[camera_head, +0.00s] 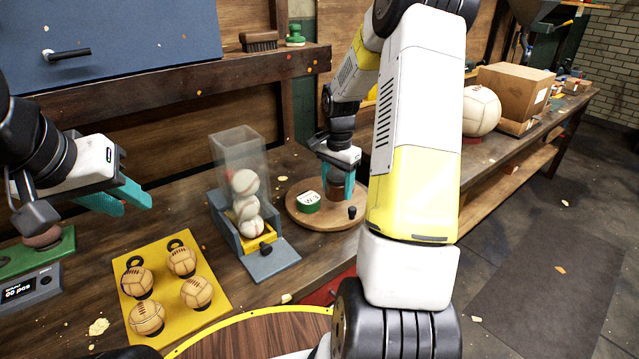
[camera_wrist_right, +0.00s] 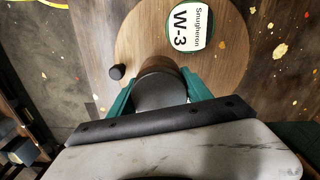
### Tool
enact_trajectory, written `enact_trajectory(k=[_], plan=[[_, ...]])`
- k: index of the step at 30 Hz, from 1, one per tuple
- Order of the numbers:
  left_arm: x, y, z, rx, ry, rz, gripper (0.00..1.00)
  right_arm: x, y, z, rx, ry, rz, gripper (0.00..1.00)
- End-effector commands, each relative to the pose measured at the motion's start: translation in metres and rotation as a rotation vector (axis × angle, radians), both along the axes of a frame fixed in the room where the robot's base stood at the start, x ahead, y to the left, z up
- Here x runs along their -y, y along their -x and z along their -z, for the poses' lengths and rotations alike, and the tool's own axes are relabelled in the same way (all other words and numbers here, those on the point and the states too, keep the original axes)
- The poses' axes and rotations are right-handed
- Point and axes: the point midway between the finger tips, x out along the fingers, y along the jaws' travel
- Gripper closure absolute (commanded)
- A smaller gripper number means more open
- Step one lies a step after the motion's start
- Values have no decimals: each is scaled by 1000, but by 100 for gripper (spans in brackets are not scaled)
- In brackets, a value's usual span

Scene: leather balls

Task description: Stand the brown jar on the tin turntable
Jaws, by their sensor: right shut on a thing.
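The tin turntable is a round wooden disc (camera_head: 315,221) on the bench, and it fills the middle of the right wrist view (camera_wrist_right: 226,75). A green-rimmed tin with a white "W-3" label (camera_head: 309,201) sits on it, also in the right wrist view (camera_wrist_right: 186,28). My right gripper (camera_head: 338,186) is shut on the brown jar (camera_head: 338,192), its teal fingers on either side. The jar (camera_wrist_right: 160,88) is over the disc near the black knob; I cannot tell whether it touches the wood. My left gripper (camera_head: 136,208) is open and empty at the left.
A clear box of balls (camera_head: 240,165) in a blue-grey stand is left of the turntable. A yellow board (camera_head: 165,290) with several leather balls lies nearer. A shelf edge (camera_head: 180,72) runs behind. A large ball (camera_head: 480,110) and cardboard box (camera_head: 515,92) stand far right.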

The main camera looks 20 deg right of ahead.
Motion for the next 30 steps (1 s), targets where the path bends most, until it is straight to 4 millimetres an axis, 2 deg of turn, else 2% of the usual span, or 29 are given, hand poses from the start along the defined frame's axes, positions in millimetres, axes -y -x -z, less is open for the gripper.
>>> enact_trajectory(k=[6,17,18,21,30], plan=[[0,0,0,0,0,0,70,-1,1,29,-2,-2,0,94],[0,0,0,0,0,0,70,-1,1,33,-1,-1,-1,94],[0,0,0,0,0,0,70,-1,1,34,-1,-1,0,39],[0,0,0,0,0,0,70,-1,1,33,-1,-1,0,21],[0,0,0,0,0,0,70,-1,1,33,-1,-1,0,21]])
